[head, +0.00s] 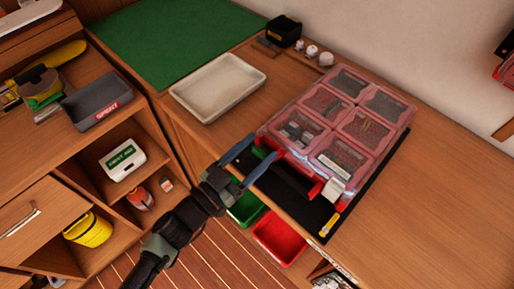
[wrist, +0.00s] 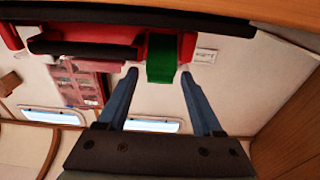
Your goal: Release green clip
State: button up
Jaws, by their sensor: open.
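The green clip (wrist: 162,58) sits on a red and black edge in the wrist view. It lies between the two blue fingers of my gripper (wrist: 159,74), with a visible gap on each side. In the head view my gripper (head: 262,147) is open at the near left edge of the case with the clear pink lid (head: 337,122). I cannot tell from the frames whether the clip is fastened or loose.
The case rests on a black mat (head: 318,219) on the wooden bench. A pale tray (head: 218,88) stands to its left. A green bin (head: 246,209) and a red bin (head: 280,240) are below the bench edge. The bench at right (head: 440,200) is clear.

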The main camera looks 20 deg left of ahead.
jog(key=b+v, duration=0.1)
jog(key=v, duration=1.1)
jog(key=shift+s+b, duration=0.2)
jog(key=shift+b, duration=0.1)
jog(key=shift+a+f, duration=0.1)
jog(key=shift+a, duration=0.05)
